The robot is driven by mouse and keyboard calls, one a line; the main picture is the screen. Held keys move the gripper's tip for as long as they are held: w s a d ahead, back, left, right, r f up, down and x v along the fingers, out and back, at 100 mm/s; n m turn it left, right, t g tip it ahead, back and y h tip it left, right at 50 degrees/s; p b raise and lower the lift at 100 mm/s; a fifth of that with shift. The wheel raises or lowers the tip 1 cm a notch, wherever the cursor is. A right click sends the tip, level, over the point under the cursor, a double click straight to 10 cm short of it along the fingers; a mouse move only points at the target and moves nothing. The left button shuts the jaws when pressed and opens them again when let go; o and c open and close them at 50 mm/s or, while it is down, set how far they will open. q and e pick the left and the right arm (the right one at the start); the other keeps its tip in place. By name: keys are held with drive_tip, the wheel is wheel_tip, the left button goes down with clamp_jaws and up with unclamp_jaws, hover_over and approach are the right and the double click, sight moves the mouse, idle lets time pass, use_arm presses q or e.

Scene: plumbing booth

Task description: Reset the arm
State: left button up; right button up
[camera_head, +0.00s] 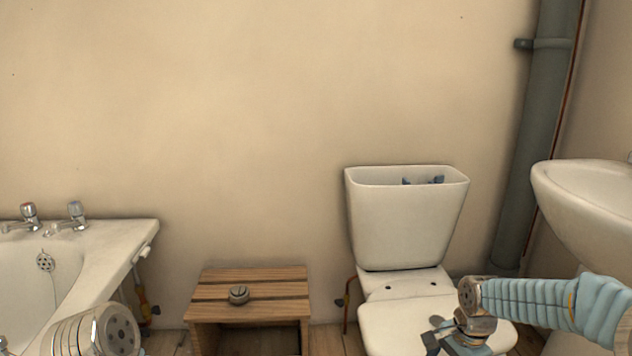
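My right arm comes in from the right in a light blue sleeve. Its gripper (434,338) is at the lower right, in front of the toilet (407,225) and over its closed lid in the picture. Its dark fingers are small and partly hidden by the wrist, so I cannot tell whether they are open or shut. I see nothing clearly held in it. A metal joint of my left arm shows at the bottom left, in front of the bathtub's end. My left gripper is out of view.
A wooden stool (215,292) bears a small round metal part (238,295). The bathtub (100,255) with two taps is at left. The toilet's cistern is open, with blue parts inside. A washbasin (590,205) and grey pipe (537,130) stand at right.

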drive_tip(key=s+a+f+n+y+p, duration=0.1)
drive_tip(key=s+a+f+n+p, duration=0.1)
drive_tip(key=s+a+f+n, duration=0.5)
drive_tip(key=s+a+f+n+y+p, duration=0.1)
drive_tip(key=s+a+f+y+p, duration=0.1)
drive_tip(key=a+f, duration=0.6)
drive_tip(key=s+f+n+p, duration=0.1)
drive_tip(key=s+f+n, duration=0.2)
drive_tip(key=s+f, duration=0.2)
drive_tip(key=s+a, duration=0.1)
drive_tip(key=s, duration=0.2)
drive_tip(key=shift+f+t, duration=0.3)
drive_tip(key=shift+f, duration=0.1)
drive_tip(key=shift+s, duration=0.1)
